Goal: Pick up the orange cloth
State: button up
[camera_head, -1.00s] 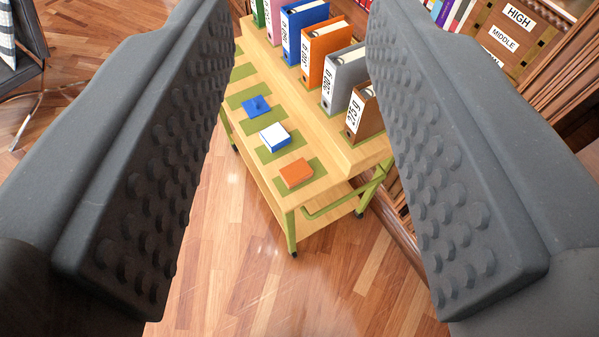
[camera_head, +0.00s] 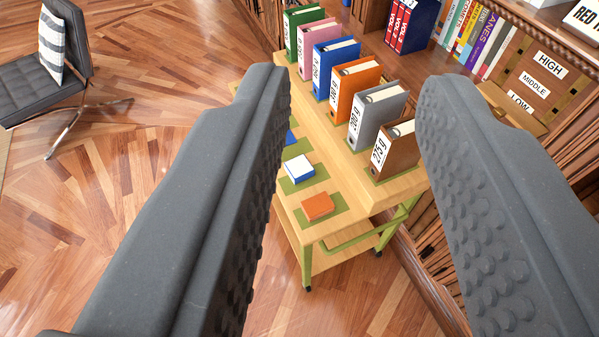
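The orange cloth (camera_head: 318,206) looks like a small flat folded block. It lies on a green patch near the front corner of the lower step of a wooden cart (camera_head: 335,225). My gripper (camera_head: 352,82) is open and empty. Its two dark, studded fingers frame the cart from left and right in the picture. The cloth shows between them, apart from both and farther away. Nothing hides the cloth.
A white and blue block (camera_head: 298,169) lies behind the cloth, and a blue item is partly hidden by my left finger. Several binders, including an orange one (camera_head: 353,88), stand on the upper step. Bookshelves (camera_head: 562,125) are right; a chair (camera_head: 45,85) is left. Open floor lies left.

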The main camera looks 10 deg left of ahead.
aim_at(316, 207)
jog(key=u, duration=0.8)
jog(key=i, duration=0.7)
jog(key=z, duration=1)
